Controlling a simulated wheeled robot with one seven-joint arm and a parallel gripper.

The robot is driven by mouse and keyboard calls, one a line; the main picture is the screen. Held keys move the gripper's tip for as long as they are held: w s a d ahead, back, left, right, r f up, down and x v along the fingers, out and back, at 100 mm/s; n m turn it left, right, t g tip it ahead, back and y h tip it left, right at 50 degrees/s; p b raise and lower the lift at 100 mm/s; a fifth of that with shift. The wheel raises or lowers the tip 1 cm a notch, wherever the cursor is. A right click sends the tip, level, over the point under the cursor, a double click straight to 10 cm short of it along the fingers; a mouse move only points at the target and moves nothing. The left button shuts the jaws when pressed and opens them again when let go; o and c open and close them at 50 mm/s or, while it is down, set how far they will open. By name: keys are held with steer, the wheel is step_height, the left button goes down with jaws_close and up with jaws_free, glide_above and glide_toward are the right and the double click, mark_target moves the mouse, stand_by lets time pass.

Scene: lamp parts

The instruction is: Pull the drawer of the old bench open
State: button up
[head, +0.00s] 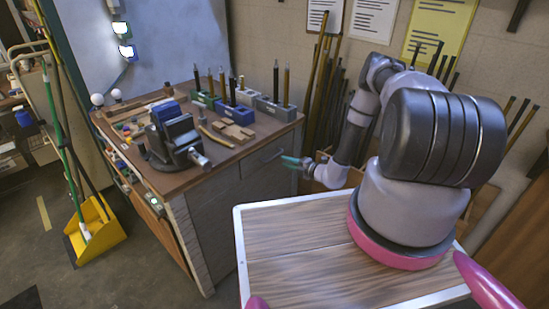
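The old bench (200,235) has a wooden top and a grey, worn body. Its drawer front (250,163) is just under the top on the side facing my arm, with a thin dark handle (268,158). The drawer front looks flush with the body. My gripper (291,161), with teal fingers, is at the right end of the drawer front, at about handle height. Its fingers are small and seen from the side, so their opening and any contact with the bench cannot be told.
A dark vise (175,140) stands on the bench top, with tool holders (275,105) along the back. Long rods lean on the wall behind my arm. A yellow dustpan (95,230) stands left.

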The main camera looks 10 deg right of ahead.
mark_target(274, 157)
steer(key=x, duration=0.8)
steer(key=shift+w+a, duration=0.1)
steer(key=shift+w, duration=0.05)
jaws_close()
stand_by(1.1)
